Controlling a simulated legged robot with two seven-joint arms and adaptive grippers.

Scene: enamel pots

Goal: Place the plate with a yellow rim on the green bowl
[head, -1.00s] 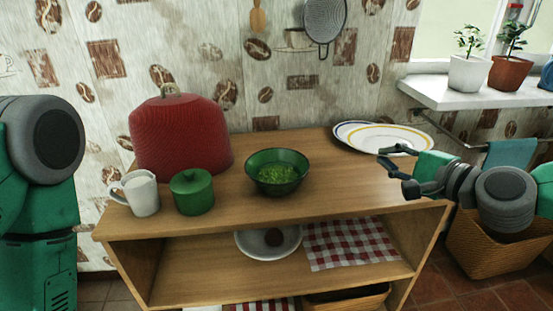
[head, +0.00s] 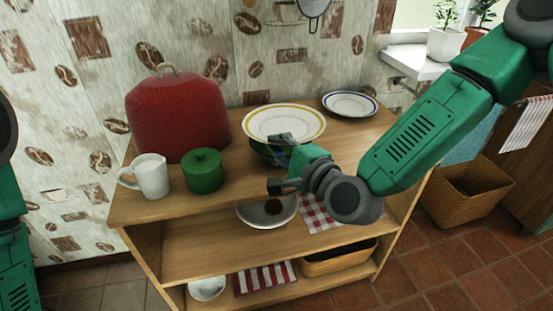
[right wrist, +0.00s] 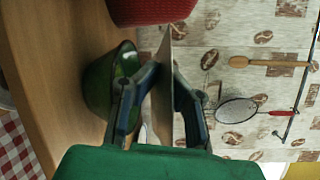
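The plate with a yellow rim (head: 284,122) is white and roughly level above the green bowl (head: 258,151). My right gripper (head: 283,150) is shut on the plate's near edge. In the right wrist view the plate (right wrist: 165,95) shows edge-on between the fingers (right wrist: 167,88), with the green bowl (right wrist: 100,85) just below it. A small gap seems to separate plate and bowl. The plate and gripper hide most of the bowl in the head view. My left gripper is out of view; only part of that arm shows at the left edge.
A blue-rimmed plate (head: 350,104) lies at the shelf top's back right. A red cover (head: 178,117), a white mug (head: 150,176) and a green lidded pot (head: 203,172) stand left of the bowl. The wooden top (head: 360,133) is clear toward the right.

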